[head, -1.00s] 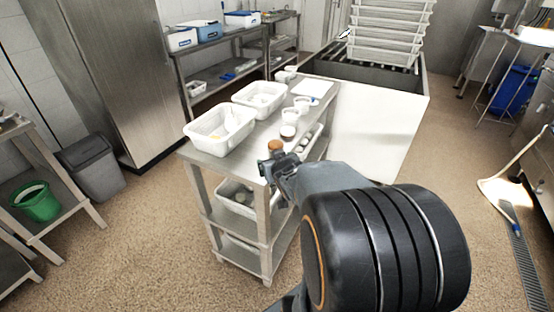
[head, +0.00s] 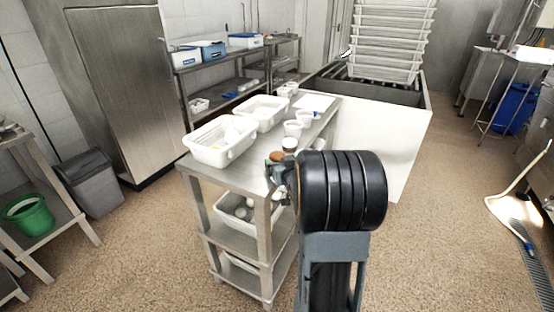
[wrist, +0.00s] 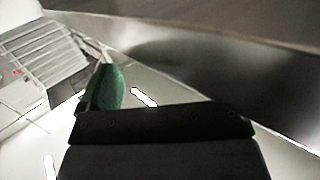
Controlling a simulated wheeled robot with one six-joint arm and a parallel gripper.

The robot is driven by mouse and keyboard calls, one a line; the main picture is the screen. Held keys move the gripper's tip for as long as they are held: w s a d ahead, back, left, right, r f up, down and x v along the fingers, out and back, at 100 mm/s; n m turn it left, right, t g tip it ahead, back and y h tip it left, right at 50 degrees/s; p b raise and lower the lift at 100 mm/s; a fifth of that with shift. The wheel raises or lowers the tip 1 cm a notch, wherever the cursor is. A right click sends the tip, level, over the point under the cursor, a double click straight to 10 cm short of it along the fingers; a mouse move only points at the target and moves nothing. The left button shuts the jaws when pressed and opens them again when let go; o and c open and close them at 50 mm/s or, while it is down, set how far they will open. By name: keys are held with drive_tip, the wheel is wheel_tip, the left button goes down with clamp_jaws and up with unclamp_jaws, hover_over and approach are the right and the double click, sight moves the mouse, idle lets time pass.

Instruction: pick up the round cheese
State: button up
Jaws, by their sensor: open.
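A small rounded orange-brown thing (head: 275,156), which may be the round cheese, shows near the front right of the steel table (head: 232,176); it is too small to be sure. My gripper (head: 280,168) is at the table's right edge, just in front of this thing in the picture. It is open and partly hidden behind my wrist. I cannot tell whether it touches the thing. The wrist view shows a dark part of my gripper, a green curved shape (wrist: 107,87) and a blurred metal surface (wrist: 220,65); no cheese can be made out there.
White perforated baskets (head: 215,155) stand on the table's left side. A brown-and-white cup (head: 289,144) and white tubs (head: 293,128) stand behind the orange-brown thing. Lower shelves hold another basket (head: 232,218). Stacked crates (head: 385,50) stand at the back.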

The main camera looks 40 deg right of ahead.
sight(280, 159)
drive_tip(key=shift+x, duration=2.7)
drive_tip(key=shift+r, duration=0.2)
drive_tip(key=shift+c, duration=0.4)
drive_tip(key=c, duration=0.9)
